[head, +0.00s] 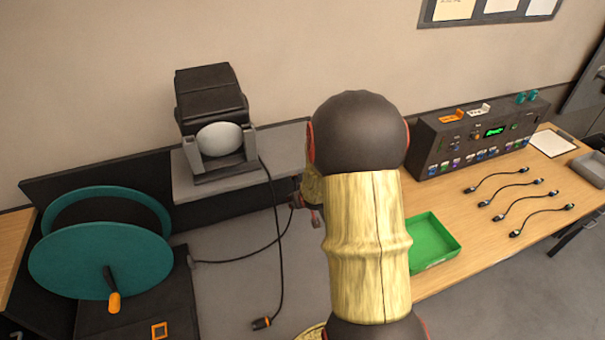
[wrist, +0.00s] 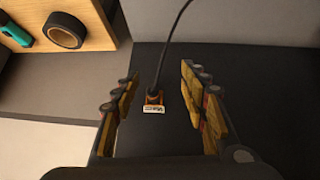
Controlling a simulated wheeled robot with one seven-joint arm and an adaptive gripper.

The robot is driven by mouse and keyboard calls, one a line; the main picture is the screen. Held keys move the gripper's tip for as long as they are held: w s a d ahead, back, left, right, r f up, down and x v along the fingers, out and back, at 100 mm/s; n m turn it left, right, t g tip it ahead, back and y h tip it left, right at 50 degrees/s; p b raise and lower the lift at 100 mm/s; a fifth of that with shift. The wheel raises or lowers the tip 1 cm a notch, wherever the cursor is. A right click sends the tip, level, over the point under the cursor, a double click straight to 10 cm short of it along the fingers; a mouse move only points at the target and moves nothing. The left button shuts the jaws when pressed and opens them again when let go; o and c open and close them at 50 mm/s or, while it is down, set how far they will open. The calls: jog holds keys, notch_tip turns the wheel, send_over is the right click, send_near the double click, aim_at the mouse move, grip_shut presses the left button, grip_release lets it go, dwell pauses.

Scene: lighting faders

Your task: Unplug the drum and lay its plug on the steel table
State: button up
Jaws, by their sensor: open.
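The teal drum (head: 100,262) stands at the left in the head view. Its dark cable (head: 238,257) runs right over the grey steel table (head: 222,295) and rises towards my gripper (head: 312,214), which my arm mostly hides. In the wrist view an orange plug with a white label (wrist: 153,107) sits at a dark surface (wrist: 235,85), its cable leading up and out of the picture. My gripper (wrist: 160,85) is open, its fingers either side of the plug with gaps on both sides. I cannot tell how deep the plug sits.
A black lamp-like unit (head: 207,95) stands on a grey shelf (head: 190,190); its cable hangs to a loose black-and-orange plug (head: 262,323) on the steel table. A green tray (head: 432,245), short cables (head: 497,180) and a fader console (head: 470,140) are right. The wrist view shows a tape roll (wrist: 65,31).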

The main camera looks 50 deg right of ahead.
aim_at(296, 178)
jog(key=w+d+f+t, duration=0.1)
jog(key=w+d, duration=0.2)
jog(key=w+d+f+t+h+b, duration=0.1)
jog(key=w+d+t, duration=0.1)
jog(key=w+d, duration=0.1)
jog(key=w+d+f+t, duration=0.1)
jog(key=w+d, duration=0.2)
jog(key=shift+w+f+t+b, duration=0.3)
jog(key=shift+w+f+b, duration=0.05)
jog(key=shift+f+b, duration=0.05)
jog(key=shift+b+x, duration=0.45)
jog(key=shift+x, duration=0.35)
jog(key=shift+r, duration=0.15)
jog(key=shift+c, duration=1.2)
grip_shut()
jog(key=shift+s+a, duration=0.4)
jog(key=shift+s, duration=0.3)
jog(key=shift+s+a, duration=0.35)
jog(key=shift+s, duration=0.3)
jog(key=shift+s+a, duration=0.4)
jog(key=shift+s, duration=0.3)
